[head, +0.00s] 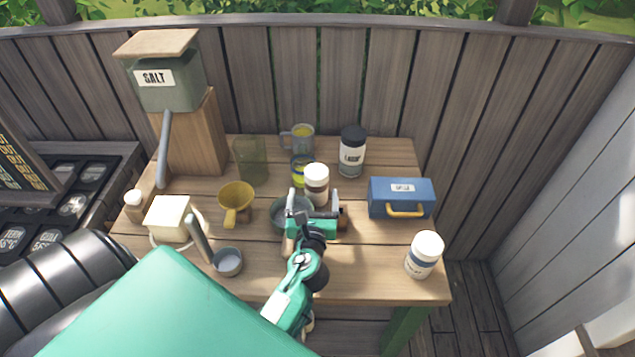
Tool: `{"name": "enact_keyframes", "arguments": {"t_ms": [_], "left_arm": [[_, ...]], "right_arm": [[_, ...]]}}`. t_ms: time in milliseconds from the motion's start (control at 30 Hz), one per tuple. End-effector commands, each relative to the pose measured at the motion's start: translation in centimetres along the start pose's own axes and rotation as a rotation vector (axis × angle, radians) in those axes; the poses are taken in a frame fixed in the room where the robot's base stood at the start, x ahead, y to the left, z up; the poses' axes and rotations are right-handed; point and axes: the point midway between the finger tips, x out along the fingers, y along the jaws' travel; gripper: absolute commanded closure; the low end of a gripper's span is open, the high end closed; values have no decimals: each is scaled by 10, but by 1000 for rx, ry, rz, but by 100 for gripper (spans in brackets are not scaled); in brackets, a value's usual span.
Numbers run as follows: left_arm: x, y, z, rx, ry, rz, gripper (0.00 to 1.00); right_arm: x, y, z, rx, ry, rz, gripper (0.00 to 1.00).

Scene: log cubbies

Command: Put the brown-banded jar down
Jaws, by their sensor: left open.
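The brown-banded jar (316,175) is white with a brown band and stands upright near the middle of the wooden table (375,255). My left gripper (314,196) is open, with one finger on each side of the jar. The gripper body hides the jar's lower part, so I cannot tell exactly what its base rests on. My right gripper is not in view.
A grey round dish (281,213) lies partly under my gripper. A yellow-green can (300,172) and a grey mug (298,138) stand behind the jar. A black-lidded jar (352,150), a blue box (401,193) and a blue-banded jar (425,252) are to the right.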

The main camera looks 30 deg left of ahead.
Motion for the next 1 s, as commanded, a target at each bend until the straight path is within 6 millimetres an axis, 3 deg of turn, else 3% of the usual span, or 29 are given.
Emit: {"name": "enact_keyframes", "arguments": {"t_ms": [100,367,700,1000], "left_arm": [[20,0,2,0,-1,0,16],[38,-1,1,0,-1,-1,16],[80,-6,-1,0,-2,-2,16],[86,-6,-3,0,-1,-2,16]], "right_arm": [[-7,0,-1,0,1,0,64],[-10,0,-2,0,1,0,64],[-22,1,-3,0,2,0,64],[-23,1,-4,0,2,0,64]]}}
